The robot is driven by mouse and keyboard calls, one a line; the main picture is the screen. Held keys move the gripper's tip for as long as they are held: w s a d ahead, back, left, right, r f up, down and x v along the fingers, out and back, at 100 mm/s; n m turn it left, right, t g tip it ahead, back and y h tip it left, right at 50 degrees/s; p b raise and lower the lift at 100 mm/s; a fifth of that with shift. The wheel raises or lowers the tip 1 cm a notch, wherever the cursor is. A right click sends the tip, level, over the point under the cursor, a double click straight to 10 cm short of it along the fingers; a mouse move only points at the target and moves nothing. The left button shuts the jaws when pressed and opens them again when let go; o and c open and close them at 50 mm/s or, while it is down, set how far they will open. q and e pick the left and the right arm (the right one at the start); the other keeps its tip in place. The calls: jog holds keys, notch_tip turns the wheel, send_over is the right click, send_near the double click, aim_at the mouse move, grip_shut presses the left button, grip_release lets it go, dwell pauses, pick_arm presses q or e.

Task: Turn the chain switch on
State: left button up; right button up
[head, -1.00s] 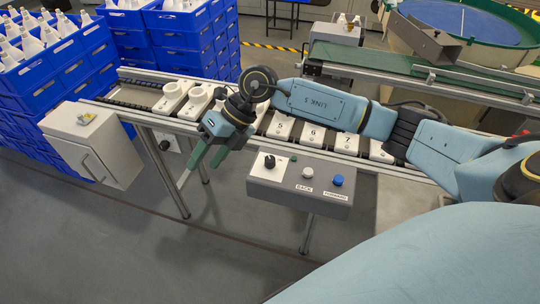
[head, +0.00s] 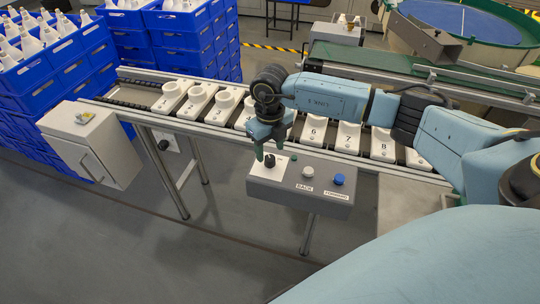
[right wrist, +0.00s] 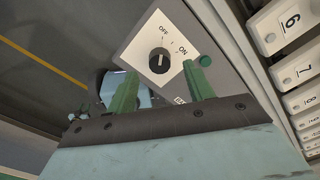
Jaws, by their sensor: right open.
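The chain switch is a black rotary knob (right wrist: 158,60) on a white plate (right wrist: 150,38) marked OFF and ON. Its pointer seems to lie on the OFF side, though the mark is small. In the head view the knob (head: 270,160) sits at the left end of the grey control box (head: 300,187). My right gripper (head: 269,153) is over this end of the box, pointing down, open and empty. In the right wrist view its green fingers (right wrist: 162,88) stand apart, with the knob showing beyond the gap. Whether they touch the plate is unclear. My left gripper is not in view.
A small green button (right wrist: 205,61) is close to one finger. A white button (head: 308,172) and a blue button (head: 338,180) are further right on the box. Behind runs a conveyor with numbered white holders (head: 349,136). A grey cabinet (head: 92,145) stands left.

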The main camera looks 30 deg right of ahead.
aim_at(270, 158)
jog(key=shift+f, duration=1.65)
jog(key=c, duration=1)
